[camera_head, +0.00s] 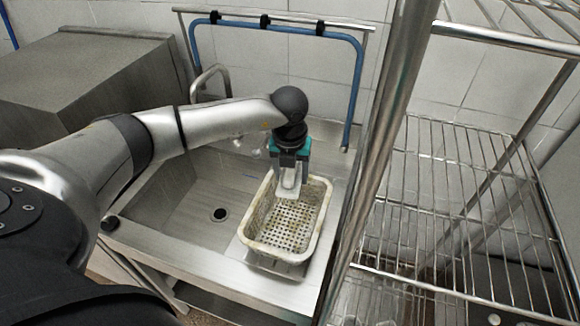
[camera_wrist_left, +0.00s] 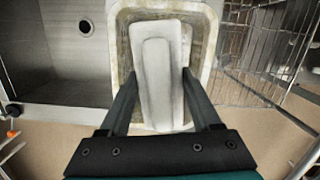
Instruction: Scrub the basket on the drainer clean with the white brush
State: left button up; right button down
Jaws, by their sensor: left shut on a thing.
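A white perforated basket (camera_head: 298,240) with brownish stains stands upright on the drainer (camera_head: 262,262) to the right of the sink bowl. It also shows in the left wrist view, its rim (camera_wrist_left: 208,45) around the brush. My left gripper (camera_head: 289,178) is over the far part of the basket, pointing down. It is shut on the white brush (camera_wrist_left: 157,72), which lies between its two fingers. In the head view the brush (camera_head: 290,188) hangs inside the basket's outline; I cannot tell whether its bristles touch the basket. My right gripper is not in view.
The steel sink bowl (camera_head: 190,205) with its drain (camera_head: 220,214) is at the left. A tap (camera_head: 211,80) and a blue hose (camera_head: 357,90) are behind. A wire shelf rack (camera_head: 455,190) with a thick post (camera_head: 385,130) stands close on the right.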

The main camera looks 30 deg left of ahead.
pick_arm(q)
jog(key=shift+f+b, duration=0.45)
jog(key=shift+f, duration=0.3)
jog(key=b, duration=0.5)
send_over(292, 216)
jog(key=f, duration=0.6)
jog(key=shift+s+f, duration=0.2)
jog(key=shift+f, duration=0.15)
jog(key=shift+f+b, duration=2.15)
jog(key=shift+f, duration=0.45)
jog(key=shift+f+b, duration=0.4)
jog(key=shift+f, duration=0.15)
jog(key=shift+s+r, duration=0.1)
